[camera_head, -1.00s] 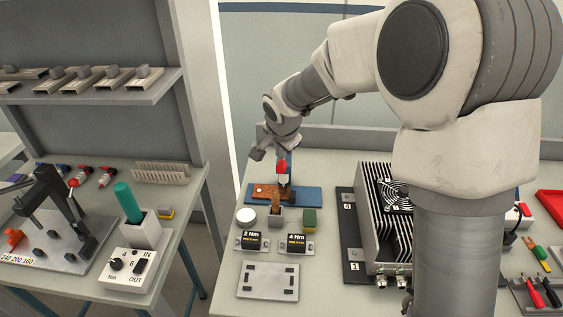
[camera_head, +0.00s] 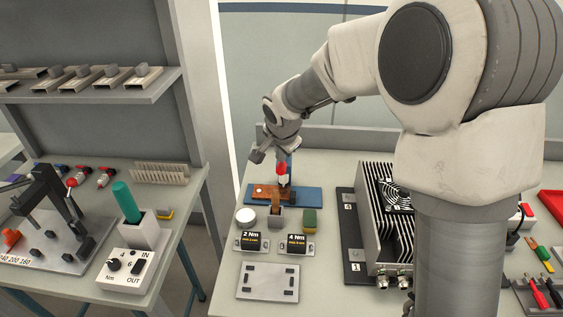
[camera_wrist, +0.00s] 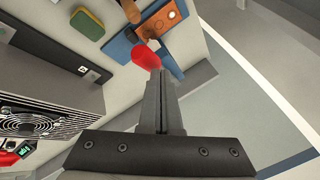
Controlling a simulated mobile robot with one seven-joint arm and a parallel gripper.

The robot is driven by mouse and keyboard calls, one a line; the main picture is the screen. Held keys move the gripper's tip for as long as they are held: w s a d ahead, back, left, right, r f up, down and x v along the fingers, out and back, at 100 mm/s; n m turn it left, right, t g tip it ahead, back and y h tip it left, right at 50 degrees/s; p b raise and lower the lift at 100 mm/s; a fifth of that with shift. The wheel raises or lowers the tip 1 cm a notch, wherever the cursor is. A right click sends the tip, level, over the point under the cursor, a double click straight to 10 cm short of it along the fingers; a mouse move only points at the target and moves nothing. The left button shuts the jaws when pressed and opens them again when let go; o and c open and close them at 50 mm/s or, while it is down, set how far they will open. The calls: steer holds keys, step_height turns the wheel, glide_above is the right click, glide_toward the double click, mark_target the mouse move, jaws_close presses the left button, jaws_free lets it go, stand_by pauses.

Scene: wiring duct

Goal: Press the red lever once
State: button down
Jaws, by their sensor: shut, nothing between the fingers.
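The red lever knob (camera_head: 281,168) stands at the rear of the bench, above a blue base plate (camera_head: 312,195) that carries a brown block (camera_head: 262,191). In the wrist view the red knob (camera_wrist: 145,57) appears right at the tips of my gripper (camera_wrist: 157,75). The two fingers are together with nothing between them. In the head view my gripper (camera_head: 284,153) points down from above at the knob, partly hidden by my wrist. I cannot tell whether the fingertips touch the knob. The lever's arm below the knob is mostly hidden.
A finned heat-sink unit (camera_head: 372,225) stands to the right. A side table (camera_head: 178,225) with a clamp and control box is at left.

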mark_target(280, 165)
steer(key=shift+s+f+b, duration=0.25)
steer(key=shift+f+b, duration=0.55)
steer(key=shift+b, duration=0.1)
steer(key=shift+s+f+b, duration=0.2)
steer(key=shift+f+b, duration=0.55)
steer(key=shift+b, duration=0.15)
stand_by(1.3)
steer(key=shift+r, duration=0.1)
steer(key=shift+w+r+p, duration=0.25)
steer(key=shift+r+p, duration=0.25)
steer(key=shift+r, duration=0.25)
steer(key=shift+w+r+p, duration=0.2)
steer(key=shift+r+p, duration=0.3)
steer(key=shift+r, duration=0.3)
steer(key=shift+w+r+p, duration=0.25)
steer(key=shift+r+p, duration=0.25)
steer(key=shift+r, duration=0.25)
steer(key=r+p, duration=0.1)
steer(key=r, duration=0.1)
steer(key=w+r+p, duration=0.1)
steer(key=r+p, duration=0.1)
steer(key=r, duration=0.1)
steer(key=shift+w, duration=0.2)
steer(key=shift+f, duration=0.1)
